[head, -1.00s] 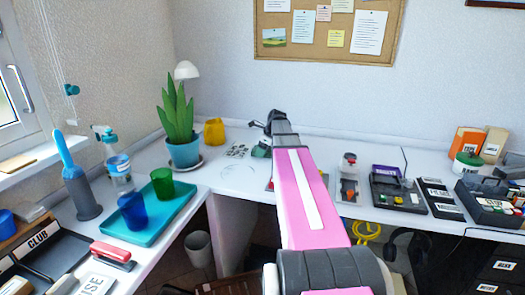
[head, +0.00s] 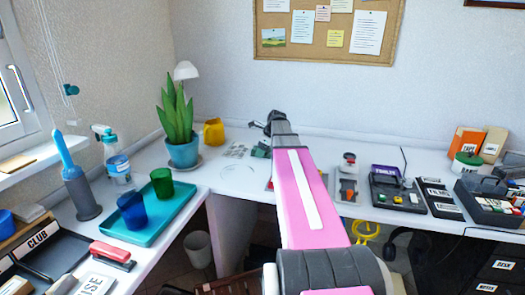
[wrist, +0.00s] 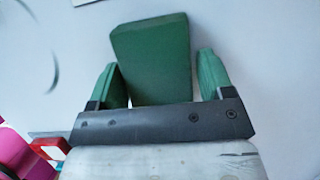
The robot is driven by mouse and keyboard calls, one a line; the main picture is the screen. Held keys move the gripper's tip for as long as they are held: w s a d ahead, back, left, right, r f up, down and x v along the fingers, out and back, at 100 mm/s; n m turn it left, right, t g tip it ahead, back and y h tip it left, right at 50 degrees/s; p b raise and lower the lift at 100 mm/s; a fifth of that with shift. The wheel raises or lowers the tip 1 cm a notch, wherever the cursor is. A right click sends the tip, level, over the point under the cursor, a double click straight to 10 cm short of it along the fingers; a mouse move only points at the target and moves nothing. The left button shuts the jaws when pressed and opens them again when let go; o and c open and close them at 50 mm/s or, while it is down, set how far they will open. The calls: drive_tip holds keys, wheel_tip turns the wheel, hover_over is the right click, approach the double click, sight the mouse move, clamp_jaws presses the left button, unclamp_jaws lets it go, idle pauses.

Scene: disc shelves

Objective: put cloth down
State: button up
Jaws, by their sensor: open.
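The green cloth (wrist: 152,58) looks like a thick folded block in the wrist view. It lies between the two green fingers of my open gripper (wrist: 158,62), with gaps at both sides. In the head view a small green patch (head: 261,150), probably cloth or fingers, shows by the desk top below the dark end of my arm. My arm hides much of that spot. I cannot tell exactly how the cloth rests on the white desk (head: 225,180).
A potted plant (head: 181,130) and a yellow mug (head: 214,132) stand left of the gripper. A teal tray (head: 160,216) holds a blue cup and a green cup. Devices and a black organizer (head: 488,195) line the right side. A thin circle marks bare desk near the gripper.

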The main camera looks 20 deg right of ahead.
drive_tip(key=shift+s+a+f, duration=0.2)
drive_tip(key=shift+s+f, duration=0.1)
drive_tip(key=shift+s, duration=0.1)
drive_tip(key=shift+r, duration=0.3)
drive_tip(key=v, duration=1.2)
drive_tip(key=shift+w+r, duration=0.15)
drive_tip(key=shift+w, duration=0.2)
